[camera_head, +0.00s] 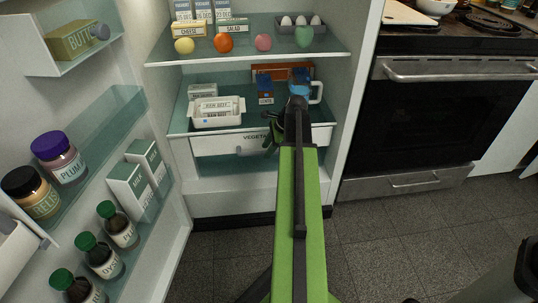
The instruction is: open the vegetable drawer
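The vegetable drawer (220,144) is a white-fronted drawer with dark lettering, low in the open fridge just beneath the bottom glass shelf. My arm hides part of its front and the end of its label. I cannot tell whether it is fully closed or slightly out. My gripper (270,133) is at the drawer front, right of its middle, with dark and green parts in front of the label. Whether it touches the drawer is unclear. The fingertips are small and partly hidden by my arm, so their opening does not show.
The fridge door (130,180) stands open on the left, its racks holding jars, bottles and cartons. A white tray (217,121) and packages sit on the shelf above the drawer. A stove (430,120) stands at right. Grey floor (380,240) is clear in front.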

